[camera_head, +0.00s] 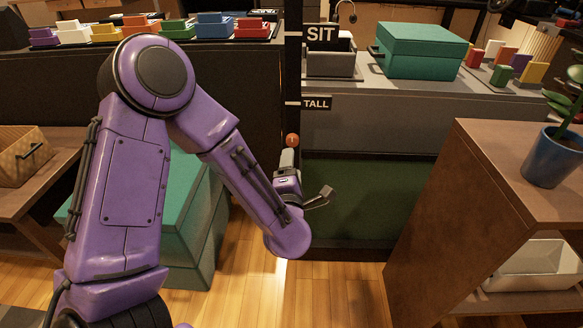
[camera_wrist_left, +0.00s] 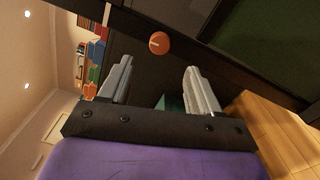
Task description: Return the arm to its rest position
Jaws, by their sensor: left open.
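My purple left arm comes in from the left in the head view and bends down toward the middle. Its left gripper (camera_head: 308,172) is in front of the dark post and the grey-and-green unit. In the left wrist view the two grey fingers of the gripper (camera_wrist_left: 157,72) stand apart with nothing between them. A round orange knob (camera_head: 292,140) shows just above one finger in the head view. The knob also shows beyond the fingertips in the wrist view (camera_wrist_left: 159,43), apart from them. My right gripper is not in view.
A teal box (camera_head: 420,50) sits on the grey counter beside the SIT sign (camera_head: 322,34). Another teal box (camera_head: 190,215) stands on the floor behind my arm. A brown shelf (camera_head: 470,200) with a blue plant pot (camera_head: 552,160) stands right. Wood floor (camera_head: 335,295) is clear below the gripper.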

